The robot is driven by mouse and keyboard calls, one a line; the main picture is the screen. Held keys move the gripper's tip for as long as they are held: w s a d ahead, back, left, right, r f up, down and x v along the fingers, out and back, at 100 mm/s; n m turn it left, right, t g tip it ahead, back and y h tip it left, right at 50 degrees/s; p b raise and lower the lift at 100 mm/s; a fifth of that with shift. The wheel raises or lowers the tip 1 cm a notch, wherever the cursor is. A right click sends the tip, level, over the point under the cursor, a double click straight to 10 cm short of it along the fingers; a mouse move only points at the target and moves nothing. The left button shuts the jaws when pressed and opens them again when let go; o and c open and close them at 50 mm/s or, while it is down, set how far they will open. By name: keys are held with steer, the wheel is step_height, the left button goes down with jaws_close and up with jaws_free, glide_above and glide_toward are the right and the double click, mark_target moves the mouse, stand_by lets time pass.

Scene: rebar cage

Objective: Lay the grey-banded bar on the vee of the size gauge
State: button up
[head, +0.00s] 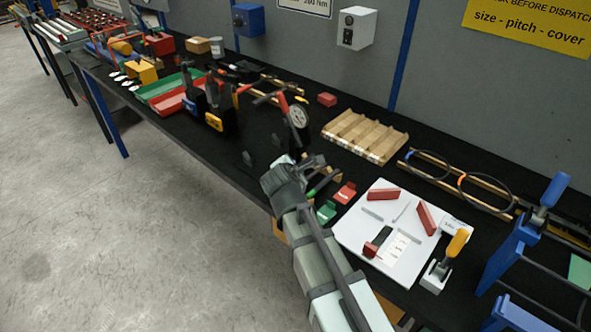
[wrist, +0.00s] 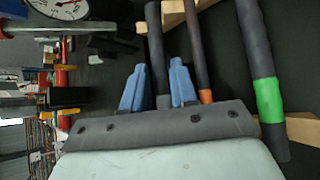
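My gripper (head: 310,165) is over the black bench top, left of the white board. In the wrist view its two blue fingers (wrist: 158,80) stand apart, with a dark bar (wrist: 155,45) running between them. A lighter grey stretch near its lower end (wrist: 163,102) may be its band. I cannot tell whether the fingers touch it. To its right are a thinner bar with an orange band (wrist: 200,50) and a thicker bar with a green band (wrist: 262,70). A dial gauge (head: 299,115) stands just beyond my gripper; its dial also shows in the wrist view (wrist: 62,8). I cannot make out a vee.
A white board (head: 400,255) with red blocks lies right of my arm. A slatted wooden rack (head: 364,136) is behind it. Blue stands (head: 515,250) with a clamp are at far right. Red and green trays (head: 168,88) lie further left.

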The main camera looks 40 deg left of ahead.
steer(key=shift+c, duration=0.3)
jaws_close()
steer(key=shift+r, duration=0.1)
